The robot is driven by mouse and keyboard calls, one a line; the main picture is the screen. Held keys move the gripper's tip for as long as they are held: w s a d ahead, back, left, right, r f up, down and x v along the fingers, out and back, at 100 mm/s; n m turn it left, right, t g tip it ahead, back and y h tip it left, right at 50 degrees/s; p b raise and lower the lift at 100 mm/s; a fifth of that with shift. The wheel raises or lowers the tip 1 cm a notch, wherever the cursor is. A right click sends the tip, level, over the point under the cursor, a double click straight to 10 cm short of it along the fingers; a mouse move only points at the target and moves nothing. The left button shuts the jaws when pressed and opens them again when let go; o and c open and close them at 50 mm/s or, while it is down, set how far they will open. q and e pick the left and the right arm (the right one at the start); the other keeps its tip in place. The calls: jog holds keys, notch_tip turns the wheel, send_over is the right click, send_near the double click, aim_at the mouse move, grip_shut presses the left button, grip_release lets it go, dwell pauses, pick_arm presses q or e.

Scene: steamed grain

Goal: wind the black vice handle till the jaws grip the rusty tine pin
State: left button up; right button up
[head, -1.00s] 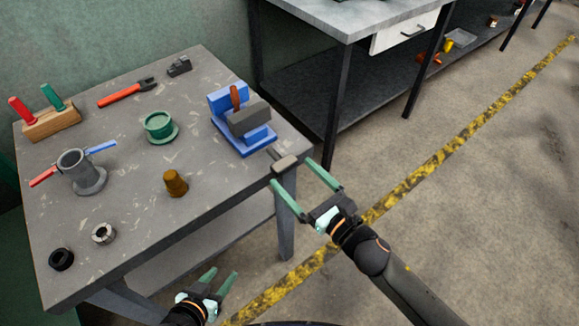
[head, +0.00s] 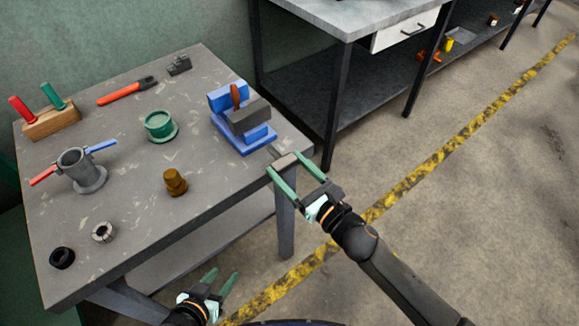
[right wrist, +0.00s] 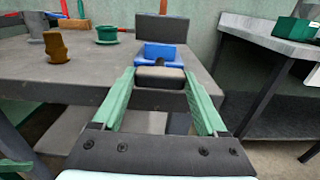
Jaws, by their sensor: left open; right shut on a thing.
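The blue vice (head: 238,147) stands at the right edge of the workbench, with a dark grey front jaw block (head: 250,117). The rusty tine pin (head: 235,93) stands upright between the blue rear jaw and the grey block; I cannot tell whether both touch it. The vice handle (head: 285,160), a dark block on a short shaft, sticks out past the bench edge. My right gripper (head: 283,168) is shut on the handle, one finger on each side; the right wrist view shows the handle (right wrist: 160,77) between the fingertips. My left gripper (head: 226,279) is open and empty, below the bench front.
The workbench (head: 125,205) also holds a green cup (head: 159,126), a brown stepped piece (head: 175,182), a grey cylinder with red and blue handles (head: 88,175), two rings and tools. A second bench (head: 350,18) stands behind right. The floor at right is clear.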

jog(key=c, duration=0.5)
jog(key=shift+c, duration=0.2)
jog(key=shift+m, duration=0.4)
